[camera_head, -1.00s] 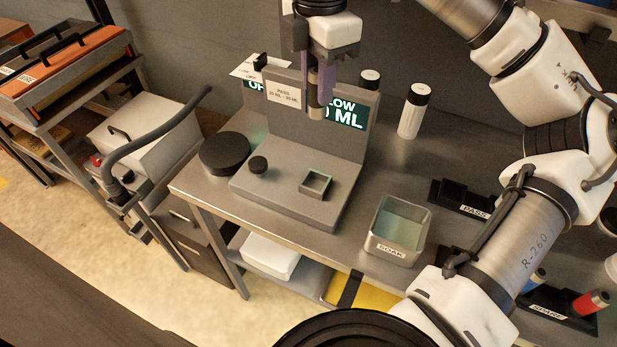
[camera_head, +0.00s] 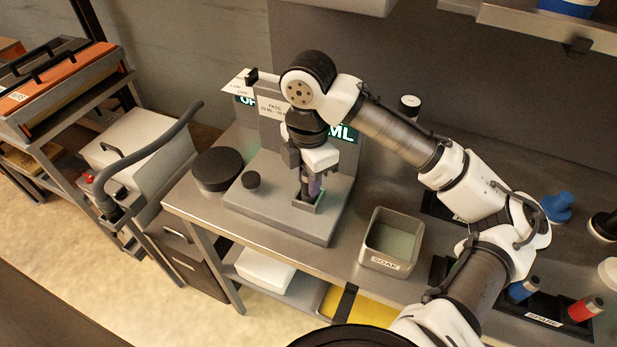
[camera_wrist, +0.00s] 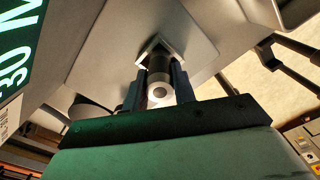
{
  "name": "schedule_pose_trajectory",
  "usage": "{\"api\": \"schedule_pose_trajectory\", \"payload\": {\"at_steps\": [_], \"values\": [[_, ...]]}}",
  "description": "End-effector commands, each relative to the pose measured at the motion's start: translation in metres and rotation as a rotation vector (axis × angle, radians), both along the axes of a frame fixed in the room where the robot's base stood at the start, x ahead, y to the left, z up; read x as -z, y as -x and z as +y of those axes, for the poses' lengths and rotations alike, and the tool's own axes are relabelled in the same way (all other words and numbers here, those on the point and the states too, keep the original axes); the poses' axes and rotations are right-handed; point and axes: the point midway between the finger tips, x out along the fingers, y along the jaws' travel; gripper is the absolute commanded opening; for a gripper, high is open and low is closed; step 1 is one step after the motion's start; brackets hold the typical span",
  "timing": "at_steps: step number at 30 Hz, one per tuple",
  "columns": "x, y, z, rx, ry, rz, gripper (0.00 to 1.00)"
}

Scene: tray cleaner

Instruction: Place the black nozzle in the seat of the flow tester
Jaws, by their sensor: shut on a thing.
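My gripper (camera_head: 307,190) points down over the flow tester (camera_head: 275,219) and is shut on the black nozzle. In the wrist view the nozzle (camera_wrist: 158,72) is a dark cylinder with a pale ring-shaped end, held between my two fingers (camera_wrist: 158,92). The square seat (camera_wrist: 148,46) of the tester lies at the nozzle's far end. In the head view my fingers reach down to the seat (camera_head: 318,203) and hide most of it and the nozzle. The nozzle's lower end appears within the seat's outline; I cannot tell how deep it sits.
The tester's upright panel (camera_head: 270,133) rises close behind my gripper. A soak tin (camera_head: 392,262) stands to the right, and a black round thing (camera_head: 218,168) to the left.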

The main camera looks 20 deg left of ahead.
Motion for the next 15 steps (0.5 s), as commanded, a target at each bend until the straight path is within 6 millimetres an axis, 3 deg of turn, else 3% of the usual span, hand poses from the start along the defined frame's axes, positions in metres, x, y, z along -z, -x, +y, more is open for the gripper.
{"api": "schedule_pose_trajectory", "payload": {"at_steps": [13, 14, 15], "values": [[0.0129, 0.0001, 0.0001, 0.000, -0.001, -0.001, 0.03], [0.0116, 0.0000, 0.0000, 0.000, -0.001, -0.001, 0.30], [0.0113, 0.0000, 0.0000, 0.000, -0.001, -0.001, 0.35]]}}
